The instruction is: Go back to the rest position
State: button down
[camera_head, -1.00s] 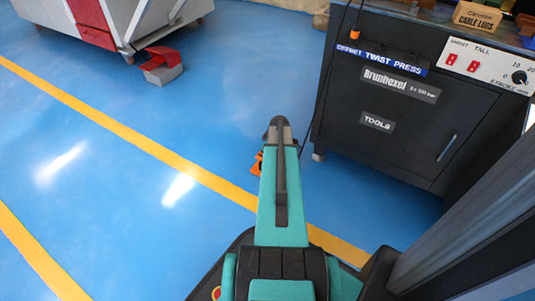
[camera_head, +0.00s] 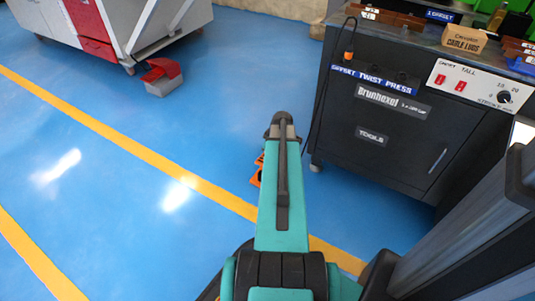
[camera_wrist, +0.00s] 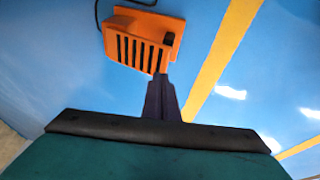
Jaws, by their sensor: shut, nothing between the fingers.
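My gripper (camera_wrist: 162,85) shows in the wrist view as two dark fingers held together, with nothing between them. Its tips point toward an orange slotted box (camera_wrist: 143,40), which has a black cable; the gap between them is hard to judge. In the head view my teal arm reaches forward over the floor and hides the gripper. Part of the orange box (camera_head: 257,172) shows just left of the arm, near the floor.
A dark press cabinet (camera_head: 385,130) with a labelled front and a control panel (camera_head: 478,85) stands close to the right of my arm. A grey and red machine (camera_head: 90,28) and a red pedal (camera_head: 161,76) are at the far left. The blue floor on the left is clear.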

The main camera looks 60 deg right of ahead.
jog(key=shift+s+a+r, duration=0.1)
jog(key=shift+s+r, duration=0.05)
jog(key=shift+r, duration=0.25)
